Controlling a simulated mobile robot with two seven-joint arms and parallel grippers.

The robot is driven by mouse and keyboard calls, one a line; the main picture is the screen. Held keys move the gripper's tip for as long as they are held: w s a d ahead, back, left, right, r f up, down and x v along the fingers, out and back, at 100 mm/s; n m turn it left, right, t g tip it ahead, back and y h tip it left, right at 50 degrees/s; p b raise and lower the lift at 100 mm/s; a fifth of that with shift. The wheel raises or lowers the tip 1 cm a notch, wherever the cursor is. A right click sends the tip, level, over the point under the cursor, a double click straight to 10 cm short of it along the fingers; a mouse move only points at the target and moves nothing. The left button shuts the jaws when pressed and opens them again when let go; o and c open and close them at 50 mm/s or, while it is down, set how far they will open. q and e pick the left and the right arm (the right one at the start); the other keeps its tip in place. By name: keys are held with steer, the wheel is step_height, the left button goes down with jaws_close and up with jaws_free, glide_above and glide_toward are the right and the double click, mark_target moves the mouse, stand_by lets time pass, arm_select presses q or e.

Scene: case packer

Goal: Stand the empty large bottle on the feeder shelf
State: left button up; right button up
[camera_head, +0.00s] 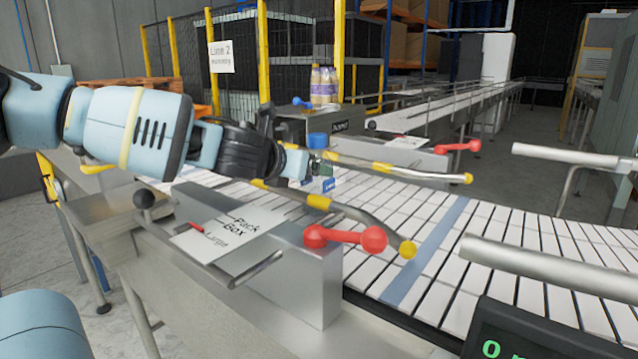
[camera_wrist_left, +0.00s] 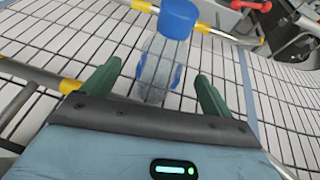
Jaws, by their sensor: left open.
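A clear bottle with a blue cap (camera_head: 317,140) and a blue label stands, seemingly upright, on the white slatted conveyor (camera_head: 510,250). In the left wrist view the bottle (camera_wrist_left: 162,66) is between the two green fingers, with clear gaps on both sides. My left gripper (camera_head: 314,166) is open around or just short of it; the exact depth is hard to tell. In the head view the gripper hides much of the bottle's body. No feeder shelf is clearly identifiable. My right gripper is not in view.
Curved guide rails (camera_head: 385,171) with yellow bands run on both sides of the bottle. Red-knobbed handles (camera_head: 345,237) sit on the near metal block with a "Pack Box Large" sign (camera_head: 232,228). Several capped bottles (camera_head: 324,86) stand together on a machine behind.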

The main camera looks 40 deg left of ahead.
mark_target(314, 135)
arm_select(q)
steer(key=x, duration=0.3)
steer(key=b+x, duration=0.1)
steer(key=x, duration=0.1)
steer(key=shift+s+d+f, duration=0.1)
steer(key=shift+d+f, duration=0.15)
steer(key=shift+r, duration=0.1)
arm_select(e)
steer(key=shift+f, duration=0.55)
